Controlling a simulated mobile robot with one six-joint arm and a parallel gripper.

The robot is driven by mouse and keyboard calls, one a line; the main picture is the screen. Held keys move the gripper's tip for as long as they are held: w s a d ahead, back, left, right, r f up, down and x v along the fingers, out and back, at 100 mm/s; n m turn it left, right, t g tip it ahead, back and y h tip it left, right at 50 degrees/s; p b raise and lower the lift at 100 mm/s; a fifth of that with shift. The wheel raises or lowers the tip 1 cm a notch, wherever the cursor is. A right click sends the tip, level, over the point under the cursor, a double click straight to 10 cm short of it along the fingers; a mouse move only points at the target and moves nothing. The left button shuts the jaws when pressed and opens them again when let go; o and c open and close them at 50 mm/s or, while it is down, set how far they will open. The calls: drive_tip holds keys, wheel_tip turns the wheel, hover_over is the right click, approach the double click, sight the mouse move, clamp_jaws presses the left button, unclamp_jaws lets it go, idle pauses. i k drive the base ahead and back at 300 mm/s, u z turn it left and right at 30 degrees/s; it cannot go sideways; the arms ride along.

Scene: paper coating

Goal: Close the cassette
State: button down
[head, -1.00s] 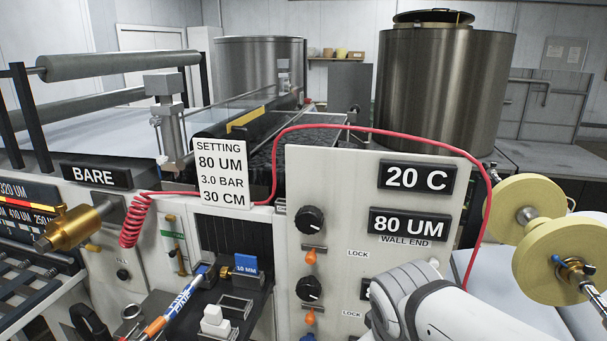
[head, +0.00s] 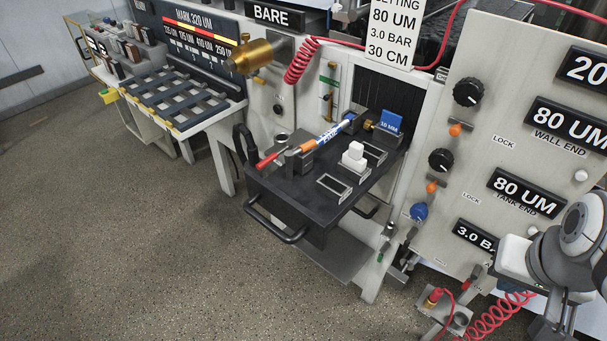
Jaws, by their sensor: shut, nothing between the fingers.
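The cassette appears to be the black drawer (head: 290,196) pulled out of the dark slot in the machine front, in the middle of the head view. Its bar handle (head: 277,225) is at the near left end. On its top are a blue-and-white rod with an orange and red end (head: 325,138), a white knob block (head: 353,156), a blue tag block (head: 391,122) and small framed openings. My gripper (head: 565,312) is at the lower right edge, partly cut off and shut with nothing held. It is well apart from the drawer.
A brass cylinder (head: 254,57) juts out at upper left. A red coiled hose (head: 495,318) lies at lower right. The floor (head: 150,250) before the drawer is clear.

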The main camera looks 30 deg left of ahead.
sight(310, 195)
drive_tip(key=z, duration=0.25)
drive_tip(key=k, duration=0.25)
drive_tip(key=u, duration=1.75)
drive_tip(key=i, duration=0.3)
drive_tip(key=u, duration=0.05)
